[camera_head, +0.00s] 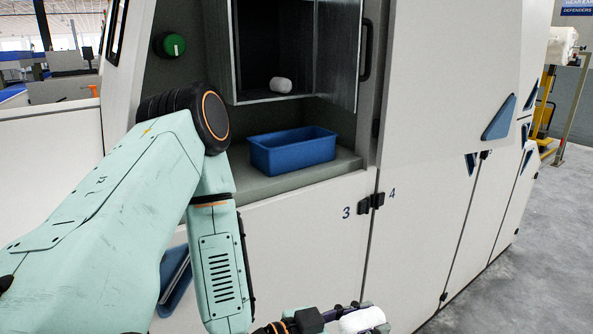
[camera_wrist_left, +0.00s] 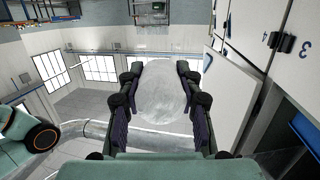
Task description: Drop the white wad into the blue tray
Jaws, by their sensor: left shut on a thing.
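The blue tray (camera_head: 292,150) is an empty-looking open box on the grey ledge of the machine in the head view. My left gripper (camera_head: 348,320) is low at the bottom edge of the head view, in front of and below the tray. It is shut on a white wad (camera_head: 362,319), which also shows between its two fingers in the left wrist view (camera_wrist_left: 163,90). A second small white wad (camera_head: 281,85) lies in the open metal compartment (camera_head: 241,50) above the tray. My right gripper does not show.
The compartment's door (camera_head: 340,50) stands open to the right, with a black handle. A green knob (camera_head: 171,44) is on the left. The ledge (camera_head: 345,164) has a little bare room around the tray. Panels marked 3 and 4 lie below and right; open floor (camera_head: 540,260) is at the right.

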